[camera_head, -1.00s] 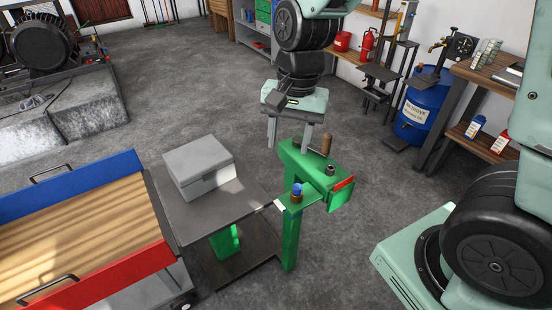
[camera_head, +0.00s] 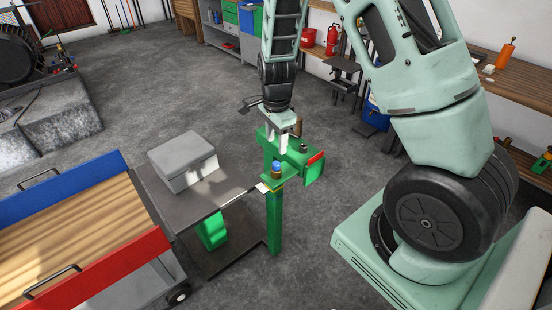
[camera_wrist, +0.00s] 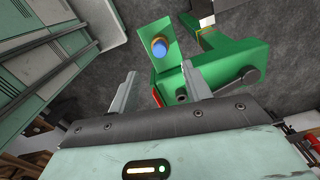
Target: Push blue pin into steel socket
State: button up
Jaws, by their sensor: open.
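The blue pin (camera_head: 277,167) stands upright in a yellowish collar on a small green plate at the near end of the green stand (camera_head: 275,220). In the wrist view the blue pin (camera_wrist: 159,46) lies beyond my fingertips, roughly between them in the picture. A small dark steel ring, seemingly the steel socket (camera_head: 304,146), sits on the green body near a red strip; it also shows in the wrist view (camera_wrist: 181,96), near my right finger. My gripper (camera_head: 278,143) is open and empty, above the green body. It touches neither pin nor socket as far as I can see.
A grey box (camera_head: 183,160) sits on the dark table left of the stand. A wooden-topped cart (camera_head: 75,235) stands at the left.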

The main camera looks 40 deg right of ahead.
aim_at(276, 163)
notch_tip(276, 163, down, 9)
jog(key=shift+r+p, duration=0.2)
jog(key=shift+p, duration=0.5)
jog(key=c, duration=1.1)
jog(key=shift+o, duration=0.2)
jog(key=shift+r, duration=0.15)
jog(key=shift+r+p, duration=1.8)
jog(key=shift+r, duration=0.4)
